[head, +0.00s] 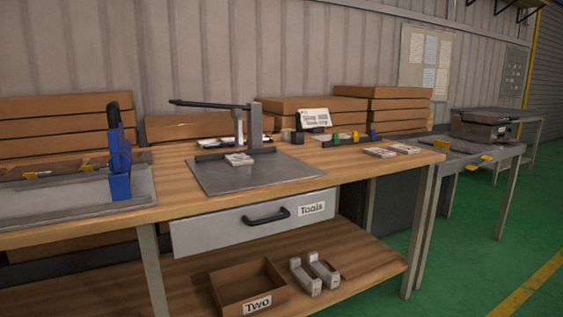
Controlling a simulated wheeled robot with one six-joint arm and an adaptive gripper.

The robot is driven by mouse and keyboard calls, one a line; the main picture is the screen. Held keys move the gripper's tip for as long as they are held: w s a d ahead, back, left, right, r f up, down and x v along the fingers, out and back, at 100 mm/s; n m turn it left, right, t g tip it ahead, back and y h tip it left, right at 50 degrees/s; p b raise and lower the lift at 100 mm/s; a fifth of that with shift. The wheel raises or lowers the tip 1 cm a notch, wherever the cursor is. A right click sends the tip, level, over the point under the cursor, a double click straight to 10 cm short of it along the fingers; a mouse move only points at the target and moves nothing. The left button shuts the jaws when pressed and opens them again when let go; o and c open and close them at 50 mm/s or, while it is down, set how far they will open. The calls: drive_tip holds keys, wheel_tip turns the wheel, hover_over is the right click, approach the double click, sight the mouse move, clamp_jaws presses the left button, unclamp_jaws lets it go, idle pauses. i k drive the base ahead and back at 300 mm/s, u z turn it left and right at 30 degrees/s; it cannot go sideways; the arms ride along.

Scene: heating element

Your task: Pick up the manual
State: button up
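No item is clearly readable as the manual. Small flat pale items that could be booklets lie in the head view: one (239,159) on the grey plate of the press, and two side by side, a left one (379,152) and a right one (405,148), near the right end of the wooden workbench (330,167). A white card with dark lettering (313,118) stands tilted at the back of the bench; its text is too small to read surely. My gripper is not in view.
A lever press (255,125) stands mid-bench, a blue upright tool (120,165) at left. Below are a shut "Tools" drawer (230,226) and a box marked "Two" (258,306). Cardboard boxes (400,92) line the back. A grey table (485,151) adjoins; green floor (460,265) is clear at right.

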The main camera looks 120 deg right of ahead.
sight(238, 160)
drive_tip(key=z, duration=2.05)
